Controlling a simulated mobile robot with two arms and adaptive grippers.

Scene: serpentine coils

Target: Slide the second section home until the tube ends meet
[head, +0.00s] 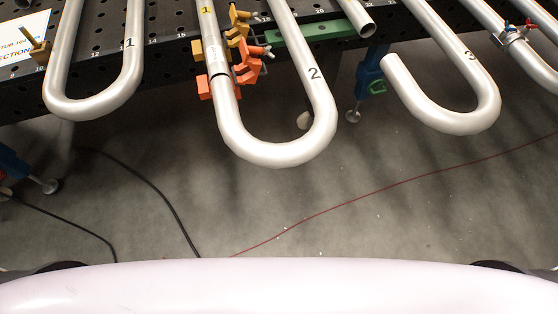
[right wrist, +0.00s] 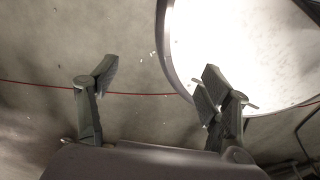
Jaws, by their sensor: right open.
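The tube section marked 2 (head: 275,152) is a silver U-bend overhanging the front of the dark perforated table. Its left leg runs up to a dark seam between yellow clamp blocks (head: 208,48) and orange clamp blocks (head: 205,88). I cannot tell whether the ends touch at that seam. The section marked 1 (head: 90,105) lies to its left. Section 3 (head: 450,122) has an open left end, apart from another open tube end (head: 367,30) above it. My right gripper (right wrist: 157,82) is open and empty, over the floor. My left gripper is not in view.
The dark table (head: 170,40) has numbered holes along its edge. A green bar (head: 300,37) lies behind section 2. Blue table legs (head: 363,85) stand below. Black cables (head: 160,195) and a red cable (head: 350,196) cross the otherwise open grey floor.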

